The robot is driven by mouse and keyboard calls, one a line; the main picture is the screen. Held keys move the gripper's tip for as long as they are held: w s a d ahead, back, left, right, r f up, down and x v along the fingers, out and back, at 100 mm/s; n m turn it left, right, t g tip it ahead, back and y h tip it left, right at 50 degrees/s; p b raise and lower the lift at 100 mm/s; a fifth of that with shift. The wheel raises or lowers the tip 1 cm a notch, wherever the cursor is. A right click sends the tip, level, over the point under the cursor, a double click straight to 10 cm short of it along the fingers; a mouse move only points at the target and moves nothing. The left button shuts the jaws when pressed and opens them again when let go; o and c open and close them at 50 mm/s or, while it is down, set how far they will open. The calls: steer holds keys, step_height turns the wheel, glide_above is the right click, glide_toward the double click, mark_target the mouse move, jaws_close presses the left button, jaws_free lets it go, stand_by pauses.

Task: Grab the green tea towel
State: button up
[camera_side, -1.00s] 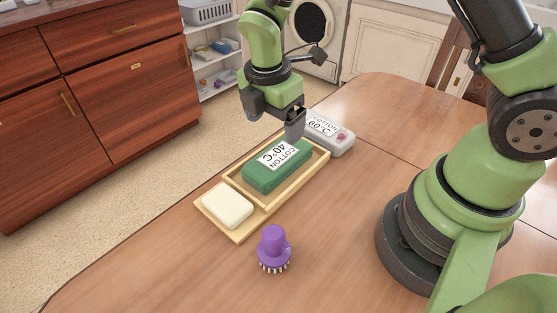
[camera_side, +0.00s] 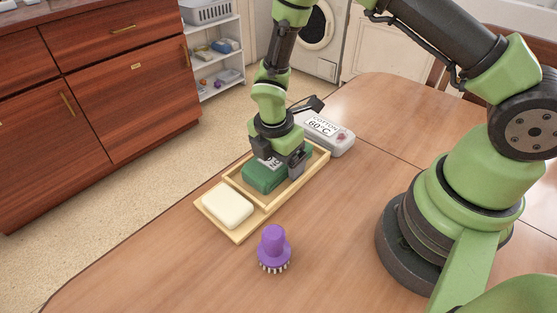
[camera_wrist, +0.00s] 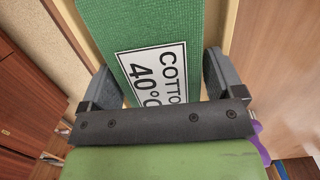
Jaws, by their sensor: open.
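The green tea towel (camera_side: 262,178) is a folded block with a white "COTTON 40°C" label. It lies in the larger compartment of a wooden tray (camera_side: 240,233). My gripper (camera_side: 279,167) is down at the far end of the towel, its body hiding part of the towel and label. In the wrist view, the towel (camera_wrist: 138,22) runs between the two fingers of my gripper (camera_wrist: 160,85). The fingers are open, one on each side of the towel. I cannot tell whether either finger touches it.
A cream block (camera_side: 228,204) lies in the tray's near compartment. A purple brush (camera_side: 273,248) stands on the table in front of the tray. A grey-white towel labelled "COTTON 60°C" (camera_side: 334,137) lies just behind the tray.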

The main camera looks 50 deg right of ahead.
steer(key=c, duration=0.7)
